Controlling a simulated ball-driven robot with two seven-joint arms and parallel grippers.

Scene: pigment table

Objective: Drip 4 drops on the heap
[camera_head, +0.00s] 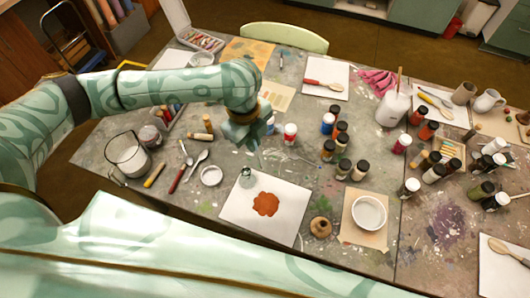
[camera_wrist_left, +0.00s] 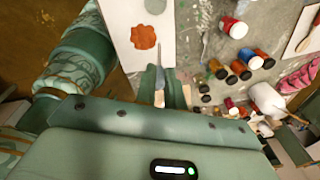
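The heap (camera_head: 266,204) is a low orange-brown mound of pigment on a white sheet (camera_head: 290,226); it also shows in the left wrist view (camera_wrist_left: 143,36). A small glass jar (camera_head: 247,179) stands at the sheet's upper left corner. My left gripper (camera_head: 256,150) is above the table, beyond the heap and jar in the head view. In the left wrist view, its fingers (camera_wrist_left: 161,88) appear closed around a slim grey pointed thing (camera_wrist_left: 160,70), which looks like the dropper. Its tip is apart from the heap. My right gripper is out of view.
Several pigment bottles (camera_head: 343,169) stand right of the sheet.

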